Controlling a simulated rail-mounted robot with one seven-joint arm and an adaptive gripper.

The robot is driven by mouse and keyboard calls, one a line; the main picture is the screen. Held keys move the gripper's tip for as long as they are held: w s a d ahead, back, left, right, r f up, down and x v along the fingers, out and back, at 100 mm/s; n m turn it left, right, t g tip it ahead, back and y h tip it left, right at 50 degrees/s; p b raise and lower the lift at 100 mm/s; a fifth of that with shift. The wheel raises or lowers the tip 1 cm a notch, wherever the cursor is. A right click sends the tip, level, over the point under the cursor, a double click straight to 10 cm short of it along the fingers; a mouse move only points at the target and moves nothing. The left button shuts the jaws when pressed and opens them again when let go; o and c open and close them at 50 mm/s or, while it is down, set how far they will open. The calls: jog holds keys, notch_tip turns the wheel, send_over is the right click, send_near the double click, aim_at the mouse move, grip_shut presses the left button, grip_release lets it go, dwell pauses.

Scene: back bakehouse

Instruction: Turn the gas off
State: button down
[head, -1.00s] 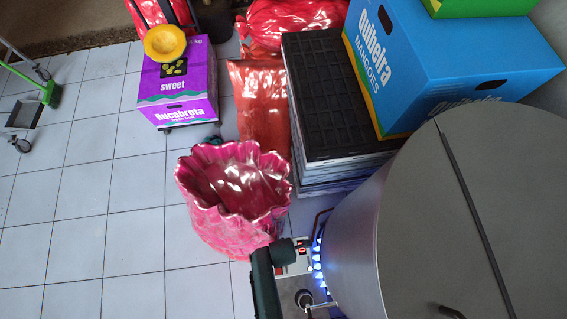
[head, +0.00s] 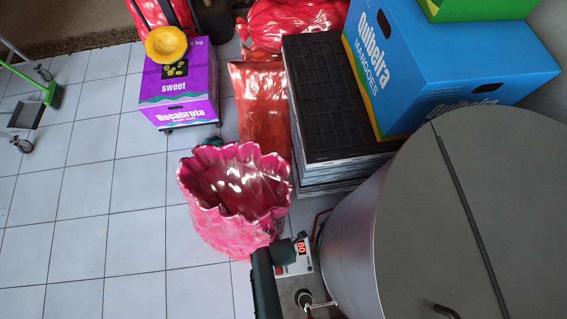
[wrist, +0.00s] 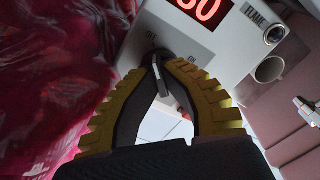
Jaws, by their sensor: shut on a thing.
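The white gas control box (head: 303,264) stands beside the big pot, with a lit red display; it also shows in the wrist view (wrist: 226,48). My gripper (wrist: 160,66) is shut on a grey lever (wrist: 160,84) on its face, between the yellow ribbed fingers. The lever's upper end lies by the OFF mark (wrist: 151,37), apart from the ON mark (wrist: 194,60). A round lens marked FLAME (wrist: 275,33) looks unlit. No blue flame shows under the pot (head: 352,235). In the head view my arm hides part of the box.
A pink crinkled sack (head: 232,195) stands open close to my arm and fills the wrist view's left side. A stack of black-topped trays (head: 325,95) and a blue mango box (head: 450,60) stand behind.

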jog(key=shift+s+f, duration=0.1)
jog(key=c, duration=1.2)
grip_release()
jog(key=shift+o, duration=0.2)
jog(key=shift+r, duration=0.35)
notch_tip(320, 180, up, 11)
jog(key=shift+r, duration=0.2)
